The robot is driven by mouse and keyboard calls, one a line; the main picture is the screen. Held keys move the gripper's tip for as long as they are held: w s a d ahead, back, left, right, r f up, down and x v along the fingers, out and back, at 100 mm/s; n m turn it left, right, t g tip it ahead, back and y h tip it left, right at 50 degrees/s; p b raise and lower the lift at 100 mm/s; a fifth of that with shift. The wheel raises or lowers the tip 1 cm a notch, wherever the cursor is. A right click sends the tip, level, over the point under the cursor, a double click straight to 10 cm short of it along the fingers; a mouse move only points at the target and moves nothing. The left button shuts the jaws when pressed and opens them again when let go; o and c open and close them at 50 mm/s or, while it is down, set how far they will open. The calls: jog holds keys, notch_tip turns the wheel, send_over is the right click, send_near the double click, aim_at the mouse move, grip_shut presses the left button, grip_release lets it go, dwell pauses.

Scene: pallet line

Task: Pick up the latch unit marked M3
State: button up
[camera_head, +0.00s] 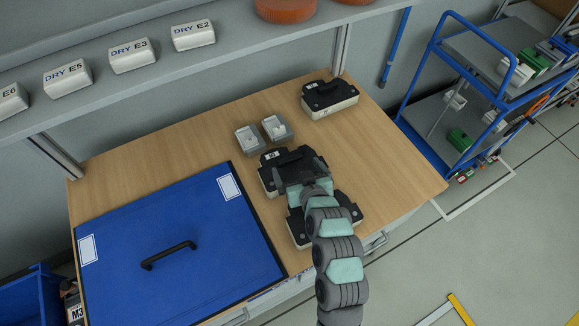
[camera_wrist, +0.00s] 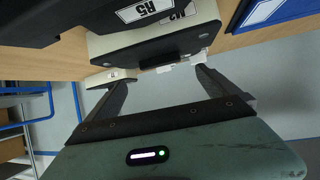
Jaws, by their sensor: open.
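A black and cream latch unit (camera_head: 270,185) lies just beyond the fingers. Another unit (camera_head: 297,228) lies below my arm, partly hidden.
A further latch unit (camera_head: 330,98) sits at the table's back right, near two small grey trays (camera_head: 249,140). A blue panel (camera_head: 180,245) with a black handle covers the left. Shelf boxes (camera_head: 132,55) stand behind. A blue cart (camera_head: 440,70) stands right.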

aim_at(290, 159)
jog(key=shift+f+x, duration=0.15)
jog(key=shift+x, duration=1.25)
jog(key=shift+f+x, duration=0.15)
jog(key=shift+x, duration=1.25)
jog(key=shift+s, duration=0.2)
jog(key=shift+c, duration=0.5)
grip_shut()
jog(key=shift+r, duration=0.1)
